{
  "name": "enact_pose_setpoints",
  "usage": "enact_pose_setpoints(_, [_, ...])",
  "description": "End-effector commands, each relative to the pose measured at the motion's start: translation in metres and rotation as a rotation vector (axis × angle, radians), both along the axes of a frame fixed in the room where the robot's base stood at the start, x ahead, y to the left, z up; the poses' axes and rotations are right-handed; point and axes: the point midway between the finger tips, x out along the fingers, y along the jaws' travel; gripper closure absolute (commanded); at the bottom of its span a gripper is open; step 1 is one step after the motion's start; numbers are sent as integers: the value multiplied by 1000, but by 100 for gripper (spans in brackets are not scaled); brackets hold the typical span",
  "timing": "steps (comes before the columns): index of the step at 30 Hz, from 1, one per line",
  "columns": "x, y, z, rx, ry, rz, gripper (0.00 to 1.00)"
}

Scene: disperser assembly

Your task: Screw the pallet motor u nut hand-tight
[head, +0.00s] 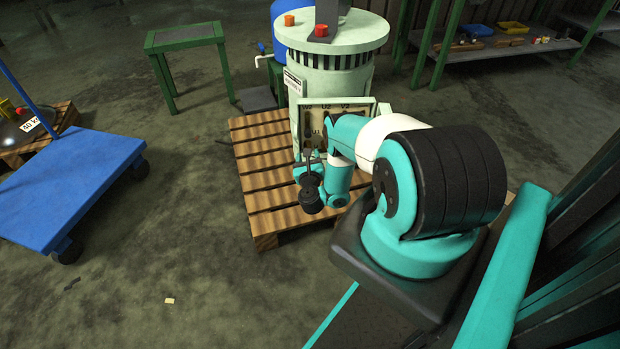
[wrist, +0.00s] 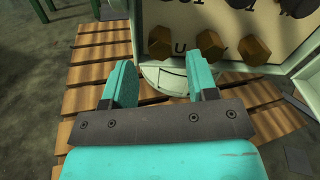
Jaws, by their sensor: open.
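The motor (head: 325,80) is a pale green upright cylinder on a wooden pallet (head: 262,185). Its open terminal box shows a cream board (wrist: 215,18). In the wrist view, several brass hex nuts sit on the board: a left nut (wrist: 160,42) beside a dark U, a middle nut (wrist: 208,44) and a right nut (wrist: 254,51). My gripper (wrist: 163,72) is open and empty, its fingers pointing toward the board just below the left and middle nuts. In the head view, my gripper (head: 309,160) is at the box, and my arm hides the board's lower right.
A blue cart (head: 75,185) stands at the left. A green table (head: 185,38) stands behind. A shelf (head: 500,45) with coloured trays stands at the back right. Red and orange buttons are on or near the motor top. The floor between cart and pallet is mostly clear.

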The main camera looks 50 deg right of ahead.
Motion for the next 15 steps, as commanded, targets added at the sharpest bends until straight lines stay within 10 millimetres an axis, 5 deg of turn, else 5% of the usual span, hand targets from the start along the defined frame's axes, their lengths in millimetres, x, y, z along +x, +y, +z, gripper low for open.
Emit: enact_pose_setpoints(15, [-56, 62, 8, 3, 3, 4, 47])
